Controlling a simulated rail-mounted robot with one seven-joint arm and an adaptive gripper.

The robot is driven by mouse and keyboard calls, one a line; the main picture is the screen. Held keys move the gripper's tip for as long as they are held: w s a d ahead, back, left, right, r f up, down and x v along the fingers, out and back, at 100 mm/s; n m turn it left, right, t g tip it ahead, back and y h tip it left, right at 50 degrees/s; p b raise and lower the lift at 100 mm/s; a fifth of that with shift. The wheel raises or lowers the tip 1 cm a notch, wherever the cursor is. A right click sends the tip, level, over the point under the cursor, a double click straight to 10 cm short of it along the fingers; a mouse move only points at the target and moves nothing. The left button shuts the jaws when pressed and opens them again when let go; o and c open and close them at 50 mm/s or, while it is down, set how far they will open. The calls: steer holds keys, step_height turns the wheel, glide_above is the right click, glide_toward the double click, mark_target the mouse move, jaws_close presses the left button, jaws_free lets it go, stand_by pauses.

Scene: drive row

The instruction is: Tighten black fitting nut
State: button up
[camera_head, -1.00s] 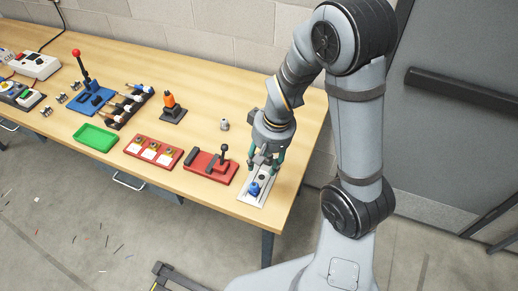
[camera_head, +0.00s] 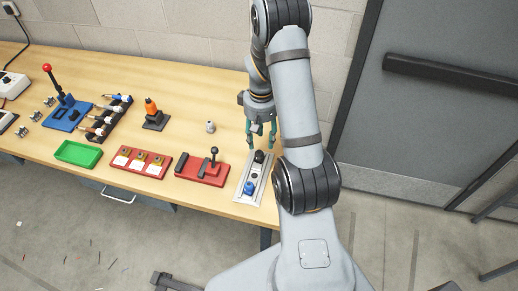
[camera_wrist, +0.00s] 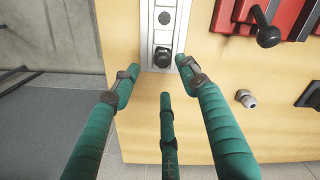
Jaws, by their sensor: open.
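The black fitting nut (camera_head: 259,156) stands at the far end of a pale metal plate (camera_head: 239,196) near the table's right end. A blue fitting (camera_head: 249,188) stands at the near end, with a dark round part between them. In the wrist view the black nut (camera_wrist: 162,56) is at the top centre, just beyond my fingertips. My gripper (camera_head: 261,142) is open and empty, with its teal fingers spread above and behind the nut. In the wrist view the fingers (camera_wrist: 158,78) point toward the nut without visibly touching it.
A red base with a black lever (camera_head: 214,153) stands left of the plate. A small silver fitting (camera_head: 210,127) lies behind it. A red panel (camera_head: 140,161), a green tray (camera_head: 78,153) and an orange-topped part (camera_head: 152,109) are farther left. The table's right edge is close.

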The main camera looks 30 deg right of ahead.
mark_target(259, 152)
step_height(259, 152, down, 6)
steer(key=shift+w+a+f+p, duration=0.1)
steer(key=shift+a+p, duration=0.05)
steer(key=shift+p, duration=0.4)
steer(key=shift+w+a+f, duration=0.1)
steer(key=shift+f, duration=0.15)
steer(key=shift+c, duration=0.9)
jaws_close()
